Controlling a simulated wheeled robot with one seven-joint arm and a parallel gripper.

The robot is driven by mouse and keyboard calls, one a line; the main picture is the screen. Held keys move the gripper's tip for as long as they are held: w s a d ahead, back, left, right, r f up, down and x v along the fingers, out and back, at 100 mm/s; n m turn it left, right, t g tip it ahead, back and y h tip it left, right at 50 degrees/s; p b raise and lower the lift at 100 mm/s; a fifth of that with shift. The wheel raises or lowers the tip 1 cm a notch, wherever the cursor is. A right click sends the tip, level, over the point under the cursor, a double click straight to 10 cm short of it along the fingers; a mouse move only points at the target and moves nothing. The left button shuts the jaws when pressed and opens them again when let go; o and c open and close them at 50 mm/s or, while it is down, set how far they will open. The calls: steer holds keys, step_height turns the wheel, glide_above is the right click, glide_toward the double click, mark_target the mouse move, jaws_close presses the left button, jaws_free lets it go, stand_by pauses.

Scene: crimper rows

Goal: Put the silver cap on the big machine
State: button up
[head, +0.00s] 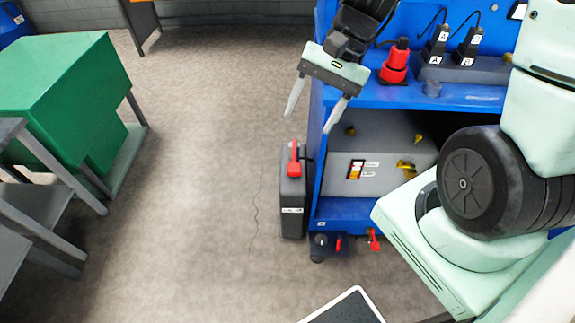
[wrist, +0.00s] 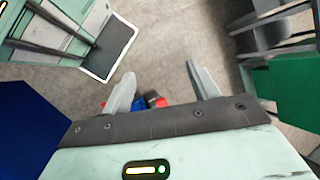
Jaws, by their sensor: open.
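My gripper (head: 311,114) is open and empty at the left edge of the blue cart, its fingers pointing down. In the wrist view my gripper (wrist: 158,76) also shows open, with floor between the fingertips. A large grey machine (head: 375,170) sits on the shelf below. I cannot tell which is the big machine.
A red tool (head: 394,66) stands on the blue cart (head: 375,97). A black case (head: 292,195) with a red handle stands on the floor left of the cart. A green bench (head: 60,85) is at the far left. Open floor (head: 200,180) lies between.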

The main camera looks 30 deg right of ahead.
steer(key=s+a+r+n+h, duration=0.1)
steer(key=s+a+n+h, duration=0.1)
steer(key=s+a+n, duration=0.3)
steer(key=s+a+r+n+t+h, duration=0.1)
steer(key=s+a+r+n+h, duration=0.1)
steer(key=s+a+n, duration=0.4)
steer(key=shift+s+a+n+h, duration=0.35)
steer(key=shift+n+h, duration=0.45)
steer(key=shift+n, duration=1.7)
steer(key=shift+w, duration=0.1)
